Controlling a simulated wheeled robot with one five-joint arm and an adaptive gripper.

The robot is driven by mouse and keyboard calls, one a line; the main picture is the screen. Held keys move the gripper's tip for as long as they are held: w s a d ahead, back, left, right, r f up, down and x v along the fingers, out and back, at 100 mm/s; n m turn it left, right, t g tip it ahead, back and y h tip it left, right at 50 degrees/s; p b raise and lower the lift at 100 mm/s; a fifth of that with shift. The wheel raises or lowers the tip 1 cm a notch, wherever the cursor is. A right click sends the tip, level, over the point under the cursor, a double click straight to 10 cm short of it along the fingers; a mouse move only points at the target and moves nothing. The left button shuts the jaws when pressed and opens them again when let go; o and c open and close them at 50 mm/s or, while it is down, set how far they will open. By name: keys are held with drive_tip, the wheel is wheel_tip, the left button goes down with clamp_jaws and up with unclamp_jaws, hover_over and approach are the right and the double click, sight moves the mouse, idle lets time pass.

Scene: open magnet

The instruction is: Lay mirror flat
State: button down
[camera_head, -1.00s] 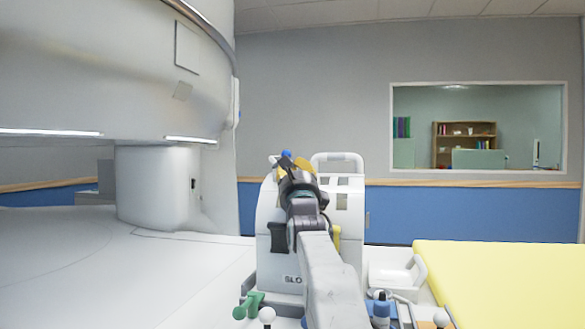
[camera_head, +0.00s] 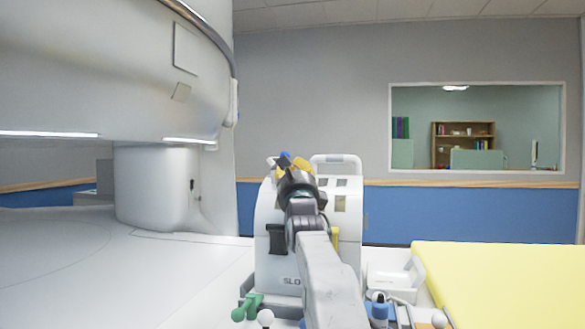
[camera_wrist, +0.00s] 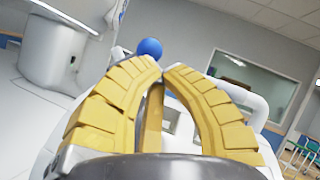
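No mirror can be made out for certain in either view. My gripper (camera_head: 291,161) is in front of the upper part of a white machine (camera_head: 345,205). In the wrist view its two yellow fingers (camera_wrist: 165,66) curve inward, with a narrow gap at the tips. A blue ball (camera_wrist: 149,47) shows just beyond the left fingertip; contact cannot be told. A yellow bar (camera_wrist: 152,118) shows between the fingers, and whether it is held is unclear. A small blue part (camera_head: 285,156) also shows beside the gripper in the head view.
A large white scanner (camera_head: 90,70) fills the left side. A yellow pad (camera_head: 510,285) lies at the lower right. A green knob (camera_head: 250,304) and a white tray (camera_head: 393,280) sit low near the machine. White handle loops (camera_head: 338,158) rise on top of the machine.

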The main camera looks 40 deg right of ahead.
sight(286, 153)
drive_tip(key=shift+w+a+r+p, duration=0.1)
drive_tip(key=shift+r+p, duration=0.45)
drive_tip(key=shift+w+a+r+p, duration=0.1)
drive_tip(key=shift+r+p, duration=0.45)
idle(0.3)
drive_tip(key=shift+w+a+r+p, duration=0.25)
drive_tip(key=shift+w+r+p, duration=0.05)
drive_tip(key=shift+r+p, duration=0.4)
drive_tip(key=shift+w, duration=0.15)
drive_tip(key=shift+f, duration=0.2)
idle(0.4)
